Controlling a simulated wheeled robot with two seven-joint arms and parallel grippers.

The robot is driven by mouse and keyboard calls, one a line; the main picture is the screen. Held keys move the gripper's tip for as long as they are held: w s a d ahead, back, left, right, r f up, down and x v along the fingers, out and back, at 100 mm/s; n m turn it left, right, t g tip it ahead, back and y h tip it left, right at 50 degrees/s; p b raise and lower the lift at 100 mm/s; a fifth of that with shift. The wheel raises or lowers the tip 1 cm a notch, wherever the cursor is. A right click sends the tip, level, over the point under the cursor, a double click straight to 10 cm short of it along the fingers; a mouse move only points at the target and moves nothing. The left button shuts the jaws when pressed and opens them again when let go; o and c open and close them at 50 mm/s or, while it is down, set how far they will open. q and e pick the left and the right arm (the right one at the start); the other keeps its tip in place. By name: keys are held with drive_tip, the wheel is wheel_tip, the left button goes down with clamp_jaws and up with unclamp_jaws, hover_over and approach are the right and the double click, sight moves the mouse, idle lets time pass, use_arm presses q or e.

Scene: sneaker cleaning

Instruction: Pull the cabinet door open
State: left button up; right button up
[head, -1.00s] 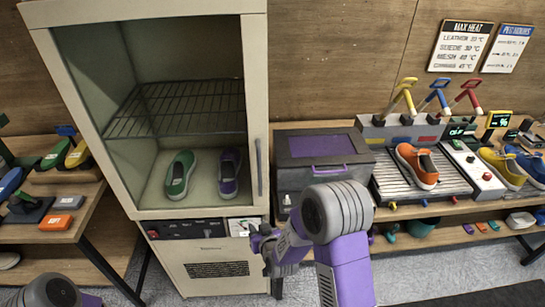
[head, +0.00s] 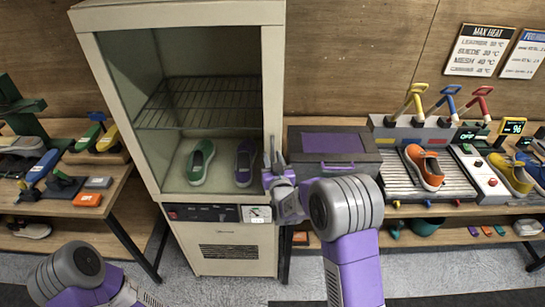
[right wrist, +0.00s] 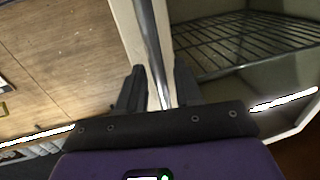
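The cream cabinet (head: 185,15) stands left of centre in the head view, and its glass-fronted door looks closed. A green shoe (head: 200,163) and a purple shoe (head: 244,165) stand inside below a wire rack (head: 195,103). My right gripper (head: 275,158) is at the right edge of the door front and largely covers the handle there. In the right wrist view, the metal bar handle (right wrist: 153,45) runs between the two separated fingers of the right gripper (right wrist: 158,85). I cannot tell whether they touch it. My left arm shows at lower left; its gripper is out of view.
A dark box with a purple lid (head: 332,143) stands close right of the cabinet. Further right are an orange shoe (head: 425,168) on a ribbed rack and colored levers. A side table with tools and an orange block (head: 87,200) is at left. Floor is free in front.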

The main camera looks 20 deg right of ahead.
drive_tip(key=shift+w, duration=0.3)
drive_tip(key=shift+c, duration=0.5)
clamp_jaws()
